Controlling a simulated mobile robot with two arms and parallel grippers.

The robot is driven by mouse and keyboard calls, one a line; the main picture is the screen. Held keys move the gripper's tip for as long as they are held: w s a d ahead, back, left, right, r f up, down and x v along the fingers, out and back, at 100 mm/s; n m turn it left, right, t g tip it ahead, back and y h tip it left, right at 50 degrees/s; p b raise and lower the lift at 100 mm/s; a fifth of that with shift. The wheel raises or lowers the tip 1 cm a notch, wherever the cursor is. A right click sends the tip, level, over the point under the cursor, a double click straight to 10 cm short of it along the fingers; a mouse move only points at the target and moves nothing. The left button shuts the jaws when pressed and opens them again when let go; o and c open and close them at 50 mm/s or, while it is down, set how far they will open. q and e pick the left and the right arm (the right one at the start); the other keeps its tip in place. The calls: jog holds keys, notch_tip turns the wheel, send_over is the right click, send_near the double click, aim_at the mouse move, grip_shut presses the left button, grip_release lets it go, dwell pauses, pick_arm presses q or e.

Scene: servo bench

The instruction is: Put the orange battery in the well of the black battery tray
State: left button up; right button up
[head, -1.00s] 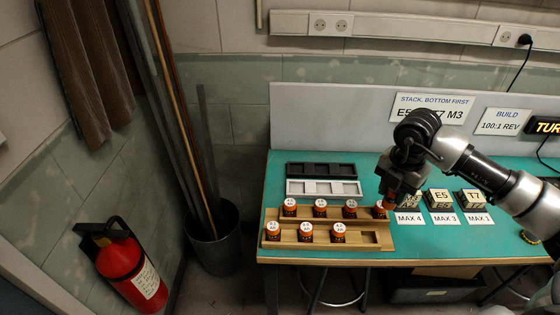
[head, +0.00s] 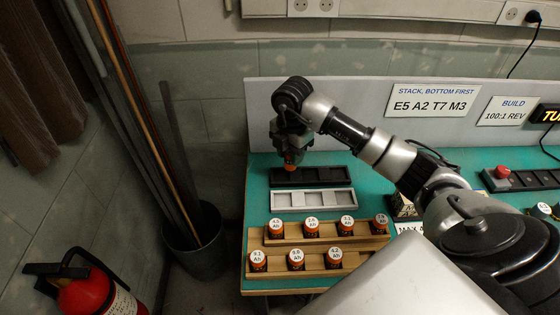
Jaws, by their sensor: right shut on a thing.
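My right gripper (head: 290,160) points down at the left end of the black battery tray (head: 325,184). It is shut on the orange battery (head: 290,157), which is mostly covered by the fingers. The battery's lower end shows just above the tray's left part; I cannot tell whether it touches the tray. The black tray lies at the back of the green bench, with dark recesses along it. My left gripper is not in view.
A light grey tray (head: 312,208) lies just in front of the black one. Two wooden racks (head: 370,259) with several labelled orange batteries (head: 296,258) stand nearer. A grey panel (head: 350,120) rises behind the bench.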

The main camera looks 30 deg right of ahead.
jog(key=shift+w+a+f, duration=0.25)
jog(key=shift+w+f, duration=0.1)
jog(key=shift+w, duration=0.2)
jog(key=shift+w+a+f, duration=0.25)
jog(key=shift+w+f, duration=0.1)
jog(key=shift+w, duration=0.2)
jog(key=shift+w+f, duration=0.15)
jog(key=shift+f, duration=0.05)
notch_tip(320, 180, down, 3)
jog(key=shift+f+p, duration=0.1)
jog(key=shift+p, duration=0.5)
jog(key=shift+f, duration=0.35)
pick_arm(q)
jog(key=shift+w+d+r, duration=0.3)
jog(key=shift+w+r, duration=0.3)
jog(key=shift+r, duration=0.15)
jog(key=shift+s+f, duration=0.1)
pick_arm(e)
jog(key=shift+f, duration=0.15)
jog(key=o, duration=1)
jog(key=shift+c, duration=0.2)
